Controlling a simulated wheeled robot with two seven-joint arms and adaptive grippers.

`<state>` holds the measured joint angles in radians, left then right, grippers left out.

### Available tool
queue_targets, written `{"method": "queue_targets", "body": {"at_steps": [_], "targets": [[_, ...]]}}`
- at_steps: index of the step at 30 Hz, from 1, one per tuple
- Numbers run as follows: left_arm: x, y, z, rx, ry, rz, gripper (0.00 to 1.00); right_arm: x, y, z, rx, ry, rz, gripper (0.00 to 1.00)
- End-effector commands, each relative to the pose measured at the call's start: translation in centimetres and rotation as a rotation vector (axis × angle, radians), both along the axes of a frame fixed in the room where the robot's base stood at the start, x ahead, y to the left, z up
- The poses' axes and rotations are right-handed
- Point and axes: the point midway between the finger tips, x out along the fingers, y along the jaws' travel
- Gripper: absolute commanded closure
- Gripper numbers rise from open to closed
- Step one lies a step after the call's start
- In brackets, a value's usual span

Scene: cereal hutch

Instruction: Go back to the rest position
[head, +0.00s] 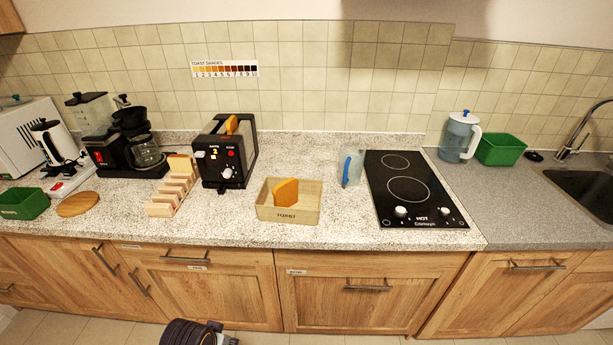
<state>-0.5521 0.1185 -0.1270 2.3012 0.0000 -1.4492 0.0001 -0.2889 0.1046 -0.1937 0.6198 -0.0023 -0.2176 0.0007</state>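Neither of my grippers shows in the head view. A dark ribbed part, which seems to be mine, juts in at the bottom edge left of centre, in front of the lower cabinets. It is clear of the counter (330,228). What both grippers hold, if anything, is hidden. A black toaster (212,160) stands on the counter with a toast slice (231,124) sticking out of its top. A wooden box marked TOAST (272,214) holds another slice (286,192), tilted. A wooden rack (163,207) with a bread slice (180,163) at its back end stands left of the toaster.
A black hob (440,215), a clear blue cup (351,168), a pitcher (458,138) and a green bin (500,149) stand right. Cabinet handles (186,259) project from the fronts.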

Motion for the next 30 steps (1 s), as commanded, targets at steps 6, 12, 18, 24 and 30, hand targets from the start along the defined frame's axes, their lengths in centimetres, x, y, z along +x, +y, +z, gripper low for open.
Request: {"method": "queue_targets", "body": {"at_steps": [6,12,18,24,30], "targets": [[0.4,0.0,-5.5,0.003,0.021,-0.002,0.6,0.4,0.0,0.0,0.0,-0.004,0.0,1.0],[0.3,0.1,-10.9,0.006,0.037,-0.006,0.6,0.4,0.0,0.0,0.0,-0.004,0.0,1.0],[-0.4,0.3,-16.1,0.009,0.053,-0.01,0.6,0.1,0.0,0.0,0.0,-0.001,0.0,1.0],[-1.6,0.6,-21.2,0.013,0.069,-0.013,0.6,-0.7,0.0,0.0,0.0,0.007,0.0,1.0],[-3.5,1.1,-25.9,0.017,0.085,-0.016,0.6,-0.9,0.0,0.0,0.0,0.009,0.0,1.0]]}}
